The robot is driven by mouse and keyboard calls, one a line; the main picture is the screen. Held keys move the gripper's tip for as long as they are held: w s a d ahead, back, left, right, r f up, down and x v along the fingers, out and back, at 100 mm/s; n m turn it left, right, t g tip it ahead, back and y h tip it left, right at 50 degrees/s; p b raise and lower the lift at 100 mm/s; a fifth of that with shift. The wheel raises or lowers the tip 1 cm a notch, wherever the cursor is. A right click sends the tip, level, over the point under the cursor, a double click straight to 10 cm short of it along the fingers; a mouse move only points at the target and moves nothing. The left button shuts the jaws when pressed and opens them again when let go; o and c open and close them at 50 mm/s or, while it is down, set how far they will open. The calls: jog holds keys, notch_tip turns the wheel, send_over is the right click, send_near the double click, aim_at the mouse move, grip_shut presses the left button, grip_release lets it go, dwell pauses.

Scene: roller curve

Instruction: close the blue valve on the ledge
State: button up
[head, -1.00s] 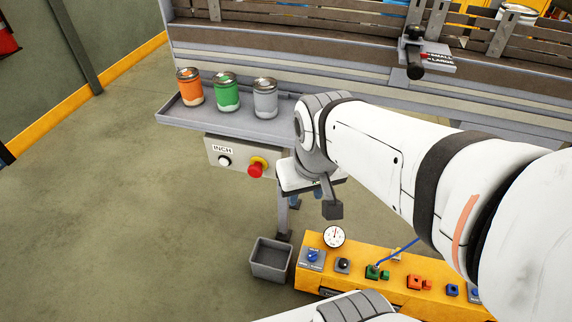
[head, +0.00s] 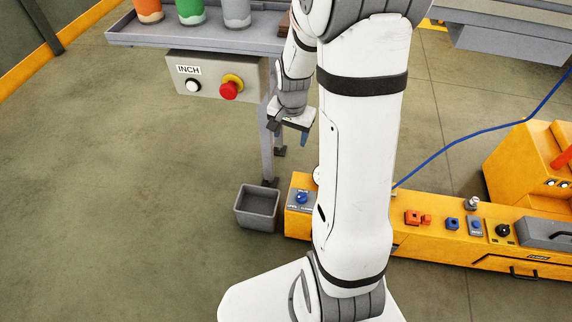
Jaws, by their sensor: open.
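A blue valve knob (head: 302,197) sits on a grey plate at the left end of the yellow ledge (head: 298,224). Another blue knob on a grey plate (head: 475,224) is farther right on the ledge; the label by each is too small to read. My gripper (head: 304,138) points down above and behind the left blue knob, clear of it. It is open and nothing shows in it. One blue finger shows clearly; the other is mostly hidden behind it.
A grey bin (head: 257,207) stands left of the ledge. An INCH box with a red button (head: 229,90) hangs under the shelf (head: 150,40) holding cans. A blue cable (head: 455,148) runs to the ledge, partly hidden by my arm. Floor at left is clear.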

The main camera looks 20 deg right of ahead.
aim_at(302, 194)
jog(key=w+d+f+m+b, duration=0.1)
jog(key=f+b, duration=0.3)
jog(key=f, duration=0.9)
jog(key=w+d+f+m+b, duration=0.1)
jog(key=d+f+m+b, duration=0.2)
jog(key=f, duration=1)
jog(key=w+d+f+m+g+b, duration=0.1)
jog(key=f+b, duration=0.4)
jog(key=f, duration=0.9)
jog(key=shift+d+m+b, duration=0.3)
jog(key=shift+d+m, duration=0.55)
jog(key=shift+m, duration=0.05)
jog(key=shift+c, duration=0.5)
